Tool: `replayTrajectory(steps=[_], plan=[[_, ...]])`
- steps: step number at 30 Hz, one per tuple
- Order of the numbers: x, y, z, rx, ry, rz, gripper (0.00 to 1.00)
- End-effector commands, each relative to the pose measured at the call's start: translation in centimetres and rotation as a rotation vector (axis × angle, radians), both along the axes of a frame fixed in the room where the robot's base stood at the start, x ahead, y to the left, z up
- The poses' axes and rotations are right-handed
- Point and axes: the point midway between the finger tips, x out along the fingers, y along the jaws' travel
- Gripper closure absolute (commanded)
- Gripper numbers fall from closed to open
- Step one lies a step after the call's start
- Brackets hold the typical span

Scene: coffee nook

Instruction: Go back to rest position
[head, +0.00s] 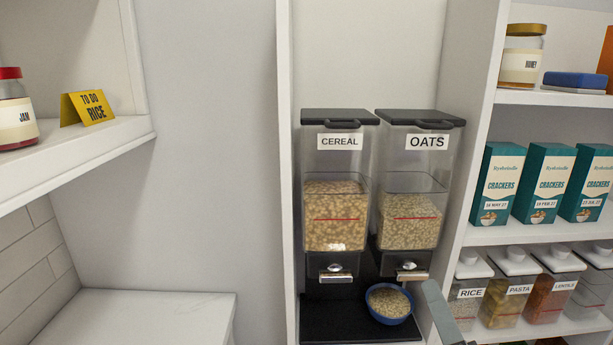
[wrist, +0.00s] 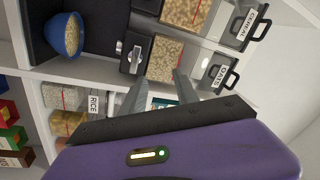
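My gripper (wrist: 160,82) shows in the wrist view with its two grey fingers apart and nothing between them. In the head view only a grey part of it shows at the lower right, right of the blue bowl. The blue bowl (head: 388,316) holds oats and sits on the black base (head: 335,326) below the oats dispenser (head: 412,200). The bowl also shows at the upper left of the wrist view (wrist: 80,40). The cereal dispenser (head: 336,200) stands to the left of the oats dispenser.
Shelves on the right hold several cracker boxes (head: 546,184), rice (head: 468,292), pasta (head: 508,290) and lentil (head: 550,285) containers, and a honey jar (head: 522,54). A jam jar (head: 15,110) and yellow sign (head: 87,107) stand on the left shelf. The white counter (head: 140,315) looks clear.

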Motion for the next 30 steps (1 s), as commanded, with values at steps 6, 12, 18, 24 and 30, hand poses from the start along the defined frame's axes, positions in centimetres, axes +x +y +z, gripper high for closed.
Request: replayTrajectory(steps=[6,12,18,24,30], plan=[[-5.1,0.0,-3.5,-0.359,-0.022,-0.06,0.64],[-11.2,0.0,-7.5,-0.657,0.004,-0.1,0.64],[-17.7,-0.2,-10.9,-0.888,0.064,-0.111,0.64],[-24.3,-0.3,-13.7,-1.04,0.158,-0.081,0.64],[-30.3,-0.3,-16.4,-1.071,0.292,-0.014,0.64]])
